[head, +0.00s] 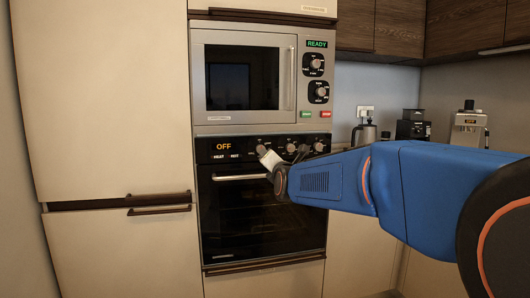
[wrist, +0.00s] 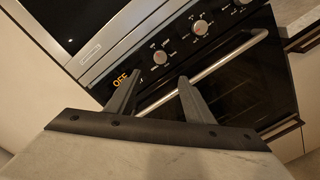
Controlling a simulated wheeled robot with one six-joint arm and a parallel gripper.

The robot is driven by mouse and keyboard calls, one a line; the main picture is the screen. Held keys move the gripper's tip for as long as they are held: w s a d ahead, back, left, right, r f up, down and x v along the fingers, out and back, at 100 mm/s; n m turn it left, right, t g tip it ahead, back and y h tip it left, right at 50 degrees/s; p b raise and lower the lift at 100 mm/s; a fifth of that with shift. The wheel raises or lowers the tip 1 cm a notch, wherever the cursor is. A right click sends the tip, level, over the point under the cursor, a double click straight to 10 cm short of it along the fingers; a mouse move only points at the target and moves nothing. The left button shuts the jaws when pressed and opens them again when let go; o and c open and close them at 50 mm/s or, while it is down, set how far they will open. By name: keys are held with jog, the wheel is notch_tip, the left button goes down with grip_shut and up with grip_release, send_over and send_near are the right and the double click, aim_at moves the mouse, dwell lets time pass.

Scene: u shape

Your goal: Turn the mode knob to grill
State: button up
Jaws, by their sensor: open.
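The built-in oven (head: 267,222) has a dark control panel with an orange OFF display (head: 223,147) and a row of round knobs. In the wrist view the nearest knob (wrist: 160,57) is silver with a red mark, just beyond my fingertips. A second knob (wrist: 199,27) and a third knob (wrist: 242,3) lie further up and right. I cannot read their labels, so I cannot tell which is the mode knob. My gripper (wrist: 155,79) is open and empty, its fingers pointing at the panel below the nearest knob. In the head view my arm hides part of the panel's middle.
The oven's handle bar (wrist: 205,70) runs just below the panel, close to my right finger. A microwave (head: 242,78) with a READY display and two knobs sits above. A kettle (head: 364,132) and coffee machines stand on the counter at right.

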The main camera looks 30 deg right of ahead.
jog(key=x, duration=1.7)
jog(key=shift+w, duration=0.1)
jog(key=shift+f, duration=0.1)
jog(key=c, duration=1)
jog(key=shift+c, duration=0.2)
